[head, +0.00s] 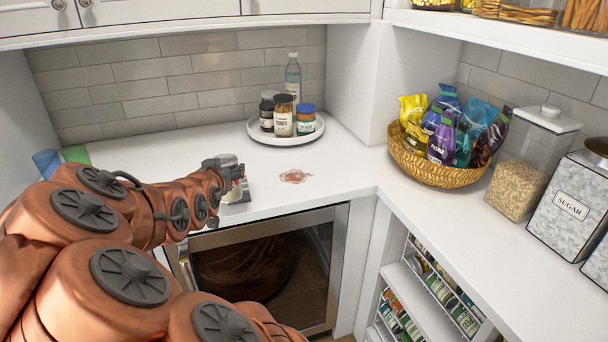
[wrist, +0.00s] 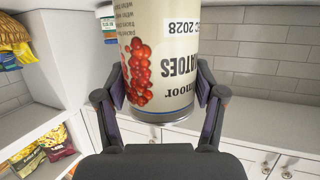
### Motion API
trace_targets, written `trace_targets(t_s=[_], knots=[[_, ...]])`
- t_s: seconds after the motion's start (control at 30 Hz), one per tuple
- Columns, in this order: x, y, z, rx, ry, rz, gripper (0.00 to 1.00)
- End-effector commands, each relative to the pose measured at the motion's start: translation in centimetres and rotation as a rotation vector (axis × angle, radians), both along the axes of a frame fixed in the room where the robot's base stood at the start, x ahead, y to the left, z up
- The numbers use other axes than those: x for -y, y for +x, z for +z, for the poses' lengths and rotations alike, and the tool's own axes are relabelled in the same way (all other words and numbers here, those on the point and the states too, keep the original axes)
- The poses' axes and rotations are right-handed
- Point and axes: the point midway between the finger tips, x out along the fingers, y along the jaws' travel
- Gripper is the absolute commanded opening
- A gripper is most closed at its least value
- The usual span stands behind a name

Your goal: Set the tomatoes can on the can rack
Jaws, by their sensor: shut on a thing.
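The tomatoes can (wrist: 190,60) fills the upper middle of the wrist view. It has a cream label with red tomatoes and dark print that appears upside down; its upper end is cut off. My gripper (wrist: 160,98) is shut on the can, one finger on each side near its lower metal rim. In the head view, my gripper (head: 238,186) is at the counter's front edge, left of centre, and the can (head: 228,160) is partly hidden by it. I cannot tell whether the can touches the counter. A white rack with several cans (head: 446,290), likely the can rack, is under the right counter.
A round white tray (head: 258,137) holds jars and a bottle. A reddish stain (head: 295,176) marks the counter. A wicker basket (head: 440,172) of bags, a clear grain container (head: 532,165) and a sugar tin (head: 560,205) stand right. Blue and green cups (head: 47,163) stand left.

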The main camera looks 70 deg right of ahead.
Motion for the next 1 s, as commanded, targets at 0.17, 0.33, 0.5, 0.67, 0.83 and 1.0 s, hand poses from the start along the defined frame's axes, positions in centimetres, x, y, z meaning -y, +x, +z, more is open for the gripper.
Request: trace_targets(t_s=[0.17, 0.33, 0.5, 0.67, 0.83, 1.0], knots=[[4.6, -7.7, -0.1, 0.004, -0.003, -0.175, 0.18], [6.9, -13.5, -0.1, 0.010, -0.005, -0.298, 0.18], [7.8, -16.6, 0.0, 0.011, -0.005, -0.363, 0.18], [8.3, -17.1, 0.2, 0.009, -0.001, -0.379, 0.18], [9.2, -16.4, 0.4, 0.009, -0.002, -0.377, 0.18], [10.1, -15.8, 0.1, 0.008, 0.001, -0.378, 0.18]])
